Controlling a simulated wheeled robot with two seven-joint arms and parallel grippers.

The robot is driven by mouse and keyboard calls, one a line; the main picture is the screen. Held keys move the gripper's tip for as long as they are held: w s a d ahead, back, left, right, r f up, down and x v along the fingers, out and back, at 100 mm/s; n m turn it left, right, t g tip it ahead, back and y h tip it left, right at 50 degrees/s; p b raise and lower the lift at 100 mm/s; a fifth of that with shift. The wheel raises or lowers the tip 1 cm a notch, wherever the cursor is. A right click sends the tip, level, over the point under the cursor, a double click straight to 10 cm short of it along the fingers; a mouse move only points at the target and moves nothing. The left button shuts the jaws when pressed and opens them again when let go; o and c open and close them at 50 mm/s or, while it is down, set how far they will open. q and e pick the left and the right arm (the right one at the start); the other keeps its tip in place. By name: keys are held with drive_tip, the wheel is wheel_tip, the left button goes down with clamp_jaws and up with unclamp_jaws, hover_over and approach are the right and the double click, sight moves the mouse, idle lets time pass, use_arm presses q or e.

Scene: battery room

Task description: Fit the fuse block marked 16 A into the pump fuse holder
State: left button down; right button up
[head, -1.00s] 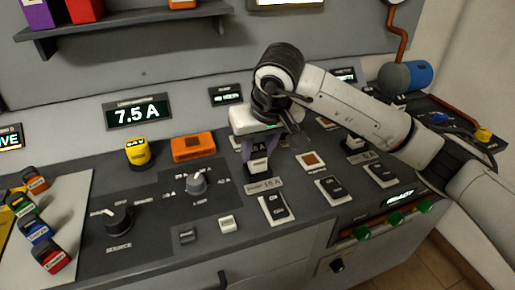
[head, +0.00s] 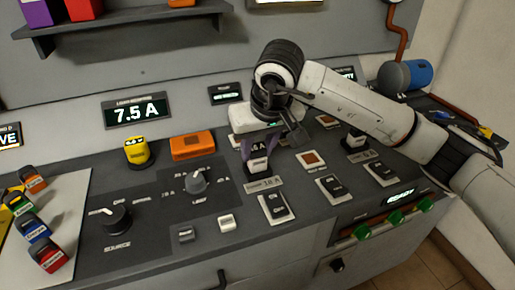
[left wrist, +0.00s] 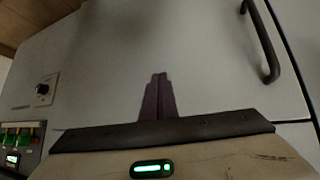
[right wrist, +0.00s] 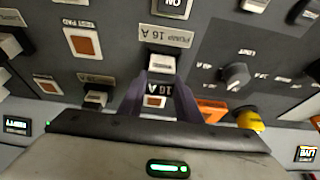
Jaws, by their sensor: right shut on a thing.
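My right gripper (head: 258,145) reaches down to the console at the pump fuse holder. In the right wrist view its purple-grey fingers (right wrist: 160,98) are shut on the fuse block (right wrist: 160,88), a dark-fronted block marked 16 A. The pump fuse holder (right wrist: 162,65) has a pale front and sits right behind the plate reading PUMP 16 A (right wrist: 165,37). The block is upright over the holder; whether it is fully seated is hidden by the fingers. My left gripper (left wrist: 158,95) is shut and empty, in front of a grey cabinet face.
A second holder (head: 355,141) stands to the right. Rocker switches (head: 275,207), a yellow plug (head: 137,151), an orange block (head: 192,146) and knobs (head: 117,219) surround the area. Several coloured blocks stand on a pale board (head: 75,195) at left. A shelf (head: 125,22) hangs above.

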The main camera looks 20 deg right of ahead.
drive_tip(key=shift+f+b, duration=0.5)
drive_tip(key=shift+f, duration=0.1)
idle(0.3)
drive_tip(key=o, duration=0.9)
drive_tip(key=shift+r, duration=0.1)
drive_tip(key=p+v, duration=0.5)
drive_tip(key=v, duration=0.6)
drive_tip(key=shift+s+p, duration=0.1)
drive_tip(key=shift+p, duration=0.2)
